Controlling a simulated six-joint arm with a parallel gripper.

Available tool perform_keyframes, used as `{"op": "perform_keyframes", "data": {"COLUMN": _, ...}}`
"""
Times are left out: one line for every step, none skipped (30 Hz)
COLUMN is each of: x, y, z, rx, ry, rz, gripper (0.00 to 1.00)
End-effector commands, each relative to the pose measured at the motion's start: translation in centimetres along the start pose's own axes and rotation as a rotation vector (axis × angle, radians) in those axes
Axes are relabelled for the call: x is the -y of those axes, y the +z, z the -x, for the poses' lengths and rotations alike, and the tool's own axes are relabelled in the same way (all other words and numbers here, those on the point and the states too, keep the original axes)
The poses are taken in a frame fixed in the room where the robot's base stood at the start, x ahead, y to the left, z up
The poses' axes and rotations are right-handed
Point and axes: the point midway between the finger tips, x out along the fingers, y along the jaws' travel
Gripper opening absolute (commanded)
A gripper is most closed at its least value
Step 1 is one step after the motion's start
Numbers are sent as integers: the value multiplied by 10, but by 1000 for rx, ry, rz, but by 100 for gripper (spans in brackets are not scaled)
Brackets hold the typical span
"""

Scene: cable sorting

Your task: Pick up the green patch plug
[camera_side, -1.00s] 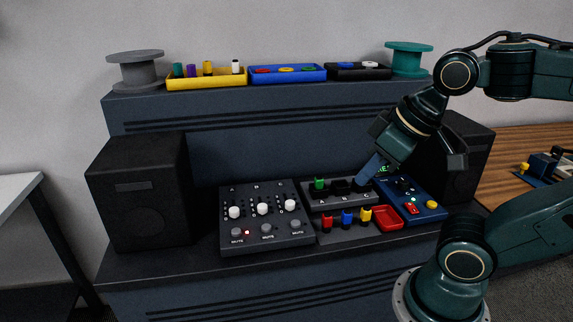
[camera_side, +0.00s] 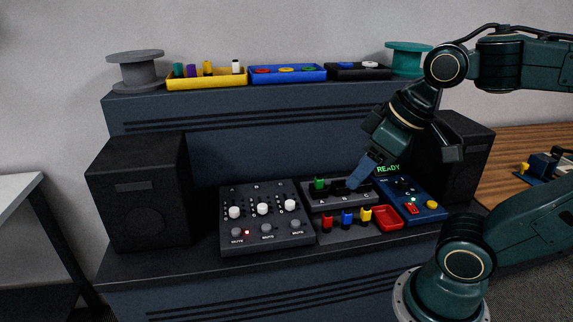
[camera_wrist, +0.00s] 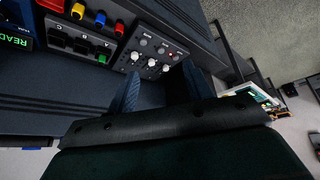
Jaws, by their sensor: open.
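The green patch plug (camera_side: 319,184) stands upright at slot A of the grey patch panel (camera_side: 328,203), at the panel's left end. It also shows in the wrist view (camera_wrist: 102,58), at the panel end nearest the mixer. My gripper (camera_side: 356,184) hangs above the right part of the panel, to the right of the green plug and apart from it. In the wrist view my gripper (camera_wrist: 161,76) has its two blue fingers spread with nothing between them. The green plug lies outside that gap, up and to the left.
Red (camera_side: 327,223), blue (camera_side: 347,219) and yellow (camera_side: 365,215) plugs stand in front of the panel, beside a red tray (camera_side: 387,217). A mixer (camera_side: 266,240) is on the left. A blue box (camera_side: 411,199) and READY display (camera_side: 388,169) are on the right.

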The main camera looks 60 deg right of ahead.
Motion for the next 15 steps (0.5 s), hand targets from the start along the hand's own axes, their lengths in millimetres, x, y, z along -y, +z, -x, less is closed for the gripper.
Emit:
{"op": "perform_keyframes", "data": {"x": -3, "y": -6, "z": 0, "rx": 13, "ry": 5, "rz": 26, "gripper": 51}}
{"op": "perform_keyframes", "data": {"x": -5, "y": -9, "z": -1, "rx": 20, "ry": 7, "rz": 48, "gripper": 51}}
{"op": "perform_keyframes", "data": {"x": -8, "y": -13, "z": -1, "rx": 31, "ry": 10, "rz": 79, "gripper": 51}}
{"op": "perform_keyframes", "data": {"x": -10, "y": -17, "z": -2, "rx": 40, "ry": 12, "rz": 105, "gripper": 51}}
{"op": "perform_keyframes", "data": {"x": -13, "y": -21, "z": -3, "rx": 50, "ry": 13, "rz": 132, "gripper": 51}}
{"op": "perform_keyframes", "data": {"x": -16, "y": -27, "z": -4, "rx": 63, "ry": 15, "rz": 172, "gripper": 51}}
{"op": "perform_keyframes", "data": {"x": -19, "y": -32, "z": -4, "rx": 72, "ry": 16, "rz": 202, "gripper": 51}}
{"op": "perform_keyframes", "data": {"x": -23, "y": -36, "z": -6, "rx": 84, "ry": 16, "rz": 232, "gripper": 51}}
{"op": "perform_keyframes", "data": {"x": -27, "y": -42, "z": -7, "rx": 99, "ry": 15, "rz": 274, "gripper": 51}}
{"op": "perform_keyframes", "data": {"x": -31, "y": -46, "z": -9, "rx": 111, "ry": 14, "rz": 306, "gripper": 51}}
{"op": "perform_keyframes", "data": {"x": -34, "y": -51, "z": -10, "rx": 120, "ry": 13, "rz": 338, "gripper": 51}}
{"op": "perform_keyframes", "data": {"x": -39, "y": -57, "z": -12, "rx": 134, "ry": 10, "rz": 380, "gripper": 51}}
{"op": "perform_keyframes", "data": {"x": -43, "y": -61, "z": -14, "rx": 145, "ry": 7, "rz": 411, "gripper": 51}}
{"op": "perform_keyframes", "data": {"x": -47, "y": -65, "z": -16, "rx": 156, "ry": 4, "rz": 442, "gripper": 51}}
{"op": "perform_keyframes", "data": {"x": -52, "y": -70, "z": -19, "rx": 171, "ry": -2, "rz": 483, "gripper": 51}}
